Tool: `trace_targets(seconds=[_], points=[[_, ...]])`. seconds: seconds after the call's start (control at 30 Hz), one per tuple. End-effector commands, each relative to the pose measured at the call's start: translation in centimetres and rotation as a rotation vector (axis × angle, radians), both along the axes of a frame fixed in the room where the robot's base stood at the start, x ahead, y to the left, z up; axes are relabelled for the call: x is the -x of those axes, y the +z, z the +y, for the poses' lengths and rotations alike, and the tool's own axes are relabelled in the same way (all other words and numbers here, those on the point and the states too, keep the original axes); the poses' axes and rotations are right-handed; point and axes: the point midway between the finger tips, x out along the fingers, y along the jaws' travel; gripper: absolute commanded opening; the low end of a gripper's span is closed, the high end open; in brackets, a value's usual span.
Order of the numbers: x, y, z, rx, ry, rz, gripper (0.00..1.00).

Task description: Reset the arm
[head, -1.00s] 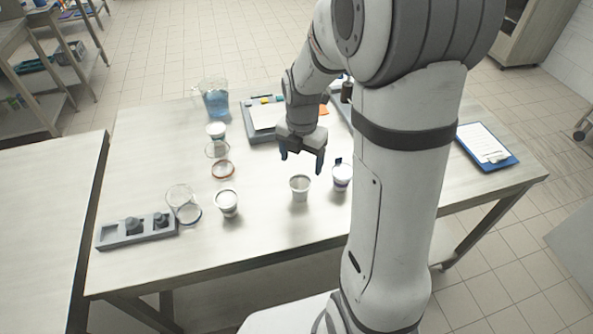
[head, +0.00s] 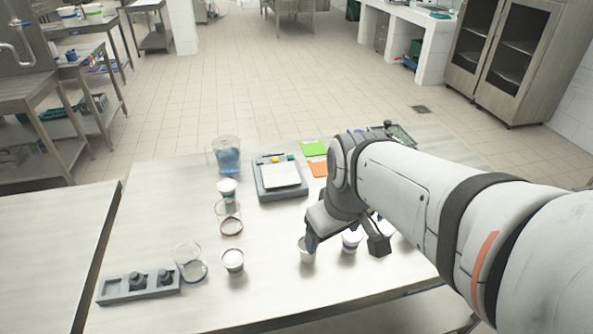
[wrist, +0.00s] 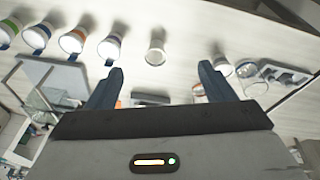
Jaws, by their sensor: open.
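My gripper (head: 344,244) is above the table, its two fingers spread apart with nothing seen between them. In the wrist view its blue fingers (wrist: 161,75) are also apart and empty. A plain white cup (head: 306,256) stands on the table, partly hidden behind the left finger. A white cup with a dark blue band (head: 351,243) stands beside it, partly covered by the gripper. In the wrist view the plain cup (wrist: 155,54) stands beyond the fingertips, with several banded cups in a row to its left. My arm reaches in from the right and hides part of the table.
On the left side of the table (head: 165,215) are a white cup (head: 233,262), clear beakers (head: 190,264), a grey holder (head: 138,287) and a jug of blue liquid (head: 228,160). A grey scale (head: 280,181) stands at the back. The table's left middle is clear.

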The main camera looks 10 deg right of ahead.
Motion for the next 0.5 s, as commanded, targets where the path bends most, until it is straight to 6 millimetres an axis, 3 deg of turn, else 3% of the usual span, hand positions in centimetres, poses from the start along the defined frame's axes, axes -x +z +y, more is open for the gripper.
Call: trace_targets(seconds=[0.17,0.2,0.5], points=[[1.7,0.5,0.0,-0.059,-0.224,-0.03,0.76],[1.8,0.5,0.7,-0.066,-0.247,-0.031,0.76],[2.0,0.5,1.3,-0.074,-0.275,-0.033,0.76]])
